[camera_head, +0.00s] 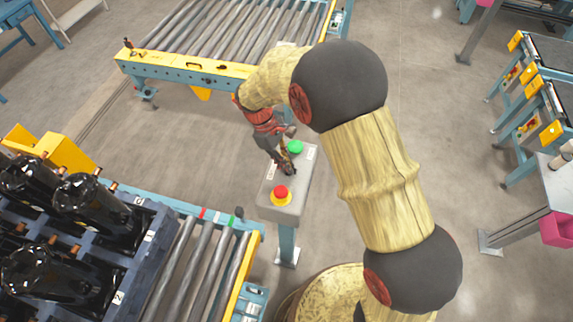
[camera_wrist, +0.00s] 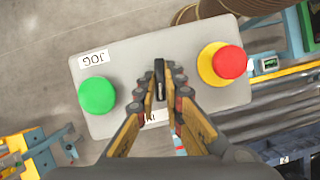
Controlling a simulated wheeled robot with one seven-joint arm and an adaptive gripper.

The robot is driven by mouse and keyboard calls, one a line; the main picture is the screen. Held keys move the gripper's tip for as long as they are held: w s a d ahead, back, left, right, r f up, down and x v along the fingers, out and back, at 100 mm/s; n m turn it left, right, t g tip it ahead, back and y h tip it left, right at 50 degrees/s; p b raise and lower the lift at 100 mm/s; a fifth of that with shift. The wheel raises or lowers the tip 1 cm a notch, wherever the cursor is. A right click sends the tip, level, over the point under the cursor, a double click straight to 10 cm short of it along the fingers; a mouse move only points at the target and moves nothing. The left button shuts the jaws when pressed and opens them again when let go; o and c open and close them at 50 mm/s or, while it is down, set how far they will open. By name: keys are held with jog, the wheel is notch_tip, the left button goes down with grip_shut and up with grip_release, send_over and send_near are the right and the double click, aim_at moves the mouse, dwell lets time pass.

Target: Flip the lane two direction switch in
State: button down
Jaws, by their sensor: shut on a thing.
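A grey control box (camera_head: 300,189) stands on a post, with a green button (camera_head: 295,147) at its far end and a red button on a yellow collar (camera_head: 281,193) at its near end. In the wrist view a small black switch lever (camera_wrist: 159,70) stands between the green button (camera_wrist: 97,95) and the red button (camera_wrist: 229,62). My gripper (camera_wrist: 161,84) is over the middle of the box, its fingers closed around this lever. In the head view my gripper (camera_head: 287,166) hides the lever. A "JOG" label shows beside the green button; another label is partly covered by a finger.
A roller conveyor (camera_head: 190,262) with a dark pallet (camera_head: 135,262) of black compressors (camera_head: 90,195) is at lower left. Another roller conveyor (camera_head: 190,70) is at the back. Blue-framed stations (camera_head: 525,130) stand at right. Floor around the box is open.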

jog(key=m+y, duration=0.1)
jog(key=m, duration=0.2)
jog(key=m+g+y+b, duration=0.1)
jog(key=m, duration=0.2)
jog(key=shift+w+d+g, duration=0.15)
jog(key=shift+w+g, duration=0.05)
jog(key=shift+g, duration=0.1)
jog(key=shift+m, duration=0.4)
jog(key=c, duration=2)
grip_release()
jog(key=shift+o, duration=0.5)
jog(key=v, duration=1.2)
